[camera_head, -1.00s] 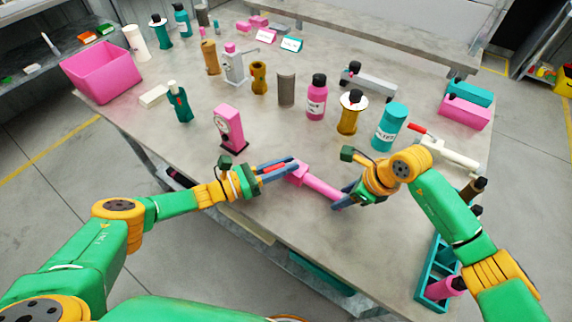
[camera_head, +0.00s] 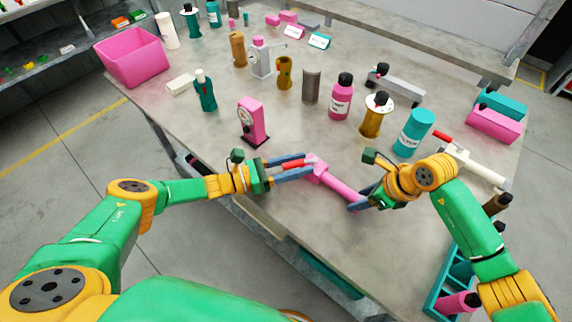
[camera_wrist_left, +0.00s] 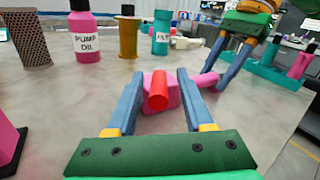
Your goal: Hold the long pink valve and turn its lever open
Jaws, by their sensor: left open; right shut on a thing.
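The long pink valve (camera_head: 338,186) is near the table's front edge, its square body towards my left gripper. Its red lever (camera_head: 293,164) points left, between the fingers of my left gripper (camera_head: 303,166). In the left wrist view the lever (camera_wrist_left: 158,90) and pink body (camera_wrist_left: 172,99) sit between the two blue fingers, which are open with gaps on both sides. My right gripper (camera_head: 358,203) is shut on the valve's far pipe end; it also shows in the left wrist view (camera_wrist_left: 228,66). Its fingers partly hide that end.
A pink gauge block (camera_head: 252,121) stands behind my left gripper. A white valve with a red lever (camera_head: 475,164) lies to the right. A teal jar (camera_head: 413,132), a gold flanged piece (camera_head: 375,115) and a pink bottle (camera_head: 341,97) stand behind the valve. A teal crate (camera_head: 440,290) is at the right front.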

